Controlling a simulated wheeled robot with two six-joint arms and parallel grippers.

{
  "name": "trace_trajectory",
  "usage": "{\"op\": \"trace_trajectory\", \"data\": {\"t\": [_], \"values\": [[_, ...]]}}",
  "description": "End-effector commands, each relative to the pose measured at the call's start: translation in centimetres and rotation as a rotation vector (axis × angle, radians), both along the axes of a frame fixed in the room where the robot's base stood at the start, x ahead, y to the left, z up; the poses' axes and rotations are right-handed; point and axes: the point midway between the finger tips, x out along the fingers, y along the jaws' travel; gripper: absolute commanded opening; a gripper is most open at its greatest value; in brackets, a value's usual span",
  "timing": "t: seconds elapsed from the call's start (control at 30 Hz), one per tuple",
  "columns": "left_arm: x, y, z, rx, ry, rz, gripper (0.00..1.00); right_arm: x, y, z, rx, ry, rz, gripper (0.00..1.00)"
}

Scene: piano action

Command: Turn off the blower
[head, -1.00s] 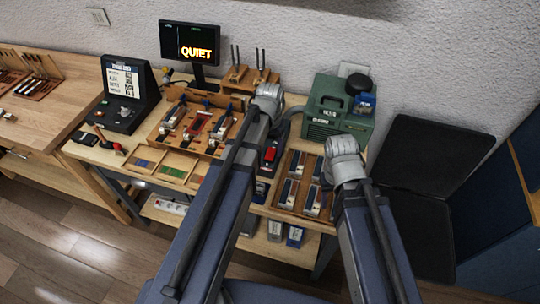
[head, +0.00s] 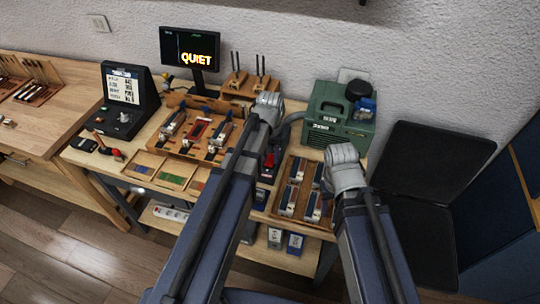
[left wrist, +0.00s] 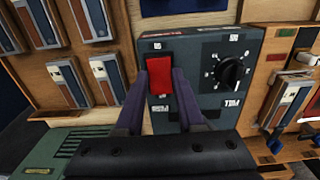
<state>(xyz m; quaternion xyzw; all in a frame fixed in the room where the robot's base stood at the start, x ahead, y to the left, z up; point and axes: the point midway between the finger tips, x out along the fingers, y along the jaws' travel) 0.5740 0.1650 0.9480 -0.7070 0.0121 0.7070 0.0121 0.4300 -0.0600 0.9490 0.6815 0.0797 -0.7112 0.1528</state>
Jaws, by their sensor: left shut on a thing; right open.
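The blower appears to be the green machine (head: 335,118) at the back right of the bench. A dark control box with a dial (left wrist: 225,85) stands between the trays. It carries a red rocker switch (left wrist: 161,92), which also shows in the head view (head: 269,161). My left gripper (left wrist: 164,75) has its two dark fingers on either side of the switch and is shut on it. In the head view my left gripper (head: 268,108) is seen from behind, its fingertips hidden. My right gripper (head: 343,163) is open and empty above the right tray, its fingers mostly hidden.
A monitor (head: 189,48) at the back reads "QUIET". A tray with several blocks (head: 274,207) lies right of the control box, and a wooden action stand (head: 160,148) lies left. A black panel (head: 430,160) stands at right. Little bench is free around the box.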

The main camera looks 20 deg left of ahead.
Motion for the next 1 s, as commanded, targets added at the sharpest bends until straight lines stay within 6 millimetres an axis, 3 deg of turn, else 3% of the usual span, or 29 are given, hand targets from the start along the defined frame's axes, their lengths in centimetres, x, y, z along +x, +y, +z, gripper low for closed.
{"op": "trace_trajectory", "data": {"t": [0.27,0.6,0.97,1.0], "values": [[0.2,0.0,0.0,0.001,0.015,0.0,0.0,0.0,0.0,0.0,0.0,0.0,0.0,0.5],[1.0,-0.1,-0.2,0.007,0.24,0.0,0.0,0.0,0.0,-0.8,0.0,0.0,0.0,0.5],[0.7,0.0,0.0,0.009,0.261,0.0,0.0,0.0,0.0,-0.8,0.0,0.0,0.0,0.5],[0.7,0.0,0.0,0.009,0.261,0.0,0.42,0.0,0.0,-0.8,0.0,0.0,0.0,0.5]]}}
